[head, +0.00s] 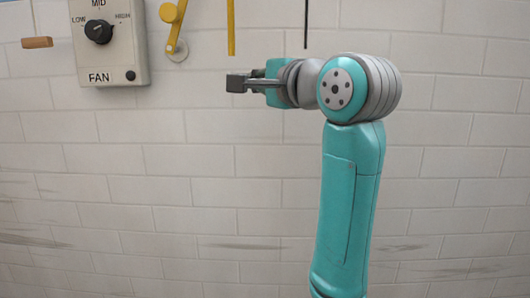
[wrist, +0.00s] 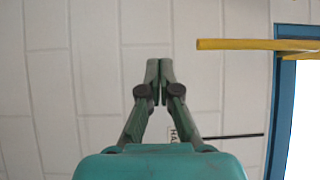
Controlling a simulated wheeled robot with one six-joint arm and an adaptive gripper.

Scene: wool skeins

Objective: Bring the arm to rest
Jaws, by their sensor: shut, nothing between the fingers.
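My gripper (head: 238,83) is at the end of my teal and grey arm in the head view, held out to the left in front of the tiled wall. In the wrist view my gripper (wrist: 158,82) shows its two dark fingers meeting at the tips. It is shut and holds nothing. No wool skeins show in either view.
A fan control box (head: 108,42) with a black knob is on the wall at upper left. A yellow lever (head: 175,30) and a yellow bar (head: 231,28) are right of it. A wooden peg (head: 37,42) is at far left. A blue frame (wrist: 281,115) edges the wrist view's right.

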